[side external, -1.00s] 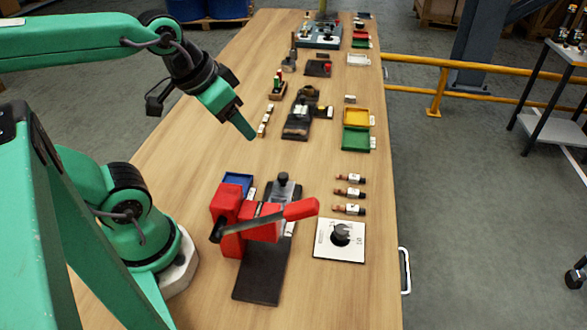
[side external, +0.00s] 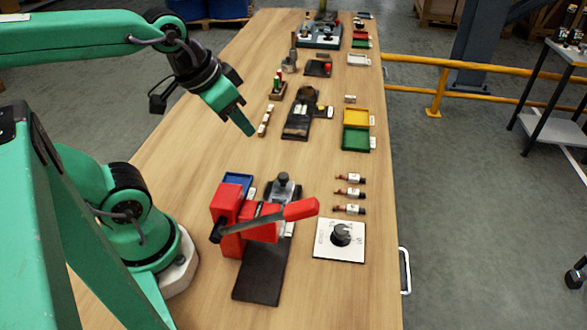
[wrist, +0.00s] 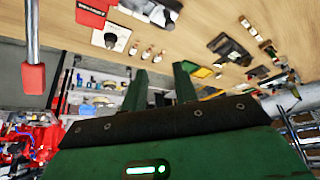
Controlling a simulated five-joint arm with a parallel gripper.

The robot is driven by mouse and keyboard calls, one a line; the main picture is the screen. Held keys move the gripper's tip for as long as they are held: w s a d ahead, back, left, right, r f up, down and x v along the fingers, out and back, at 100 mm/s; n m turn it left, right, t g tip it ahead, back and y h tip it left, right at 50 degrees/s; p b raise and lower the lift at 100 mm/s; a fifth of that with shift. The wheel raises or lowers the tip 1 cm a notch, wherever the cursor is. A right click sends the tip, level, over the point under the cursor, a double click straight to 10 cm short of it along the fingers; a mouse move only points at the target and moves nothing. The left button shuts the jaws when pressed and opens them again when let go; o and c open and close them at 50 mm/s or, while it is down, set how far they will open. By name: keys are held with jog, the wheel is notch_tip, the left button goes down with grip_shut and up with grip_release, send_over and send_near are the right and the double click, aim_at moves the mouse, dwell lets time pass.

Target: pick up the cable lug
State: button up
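My gripper (side external: 249,132) hangs in the air above the wooden table, left of the green tray and beyond the red lever press. The wrist view shows its two green fingers (wrist: 160,78) apart, with nothing between them. I cannot pick out the cable lug with certainty in either view. Several small dark red-brown pieces with white labels (side external: 350,193) lie in a column on the right of the table. They also show in the wrist view (wrist: 147,53), too small to identify.
A red lever press (side external: 232,215) stands on a black base at the front, beside a blue tray (side external: 237,179). A white panel with a black knob (side external: 340,254) lies right of it. Yellow (side external: 356,117) and green (side external: 356,139) trays sit at the right. Bare wood lies below the gripper.

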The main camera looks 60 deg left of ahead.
jog(key=w+d+f+m+g, duration=0.1)
jog(key=w+d+m+g, duration=0.1)
jog(key=w, duration=0.4)
jog(key=m+g, duration=0.4)
jog(key=m, duration=0.3)
send_over(351, 207)
notch_tip(351, 207, down, 15)
jog(key=shift+f, duration=0.2)
jog(key=shift+d+f, duration=0.15)
jog(key=shift+f, duration=0.1)
jog(key=shift+f, duration=3.85)
grip_shut()
